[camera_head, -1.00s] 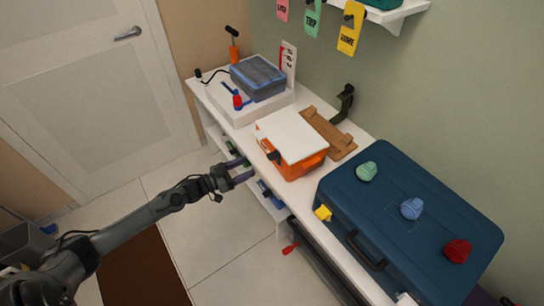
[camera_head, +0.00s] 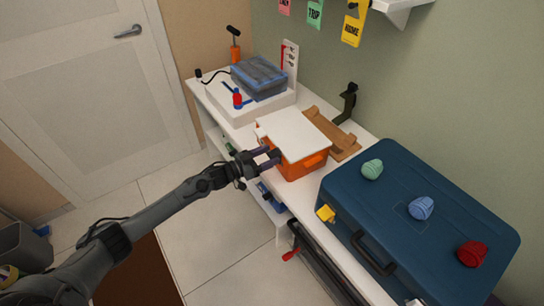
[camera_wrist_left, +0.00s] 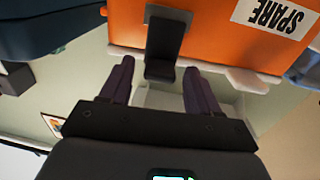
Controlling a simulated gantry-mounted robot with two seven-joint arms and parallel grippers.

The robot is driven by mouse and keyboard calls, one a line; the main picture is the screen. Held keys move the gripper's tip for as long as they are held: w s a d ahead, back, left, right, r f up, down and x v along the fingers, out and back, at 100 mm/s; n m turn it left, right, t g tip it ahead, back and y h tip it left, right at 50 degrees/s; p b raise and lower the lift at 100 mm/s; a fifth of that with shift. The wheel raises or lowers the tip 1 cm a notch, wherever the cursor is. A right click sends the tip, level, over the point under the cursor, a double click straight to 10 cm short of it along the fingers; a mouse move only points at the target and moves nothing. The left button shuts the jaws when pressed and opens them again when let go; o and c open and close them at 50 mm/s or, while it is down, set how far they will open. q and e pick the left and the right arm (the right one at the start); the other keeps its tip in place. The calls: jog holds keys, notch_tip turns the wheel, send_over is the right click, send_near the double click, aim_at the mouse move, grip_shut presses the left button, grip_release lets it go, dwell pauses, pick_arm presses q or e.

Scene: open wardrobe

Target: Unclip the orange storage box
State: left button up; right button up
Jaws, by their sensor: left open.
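The orange storage box (camera_head: 303,169) stands on the white bench with its flat white lid (camera_head: 292,134) on top. In the left wrist view the orange box wall (camera_wrist_left: 210,25) fills the top, with a label reading SPARE. A dark clip (camera_wrist_left: 165,45) hangs down over that wall. My left gripper (camera_head: 267,157) is at the box's front side, by the clip. In the left wrist view the left gripper's (camera_wrist_left: 158,80) two fingers are apart, with the clip's lower end between them; I cannot tell whether they touch it. My right gripper is not in view.
A brown wooden holder (camera_head: 335,130) lies behind the box. Open floor lies in front.

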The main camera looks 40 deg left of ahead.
pick_arm(q)
jog(key=shift+x, duration=1.1)
jog(key=shift+f, duration=0.1)
jog(key=c, duration=0.9)
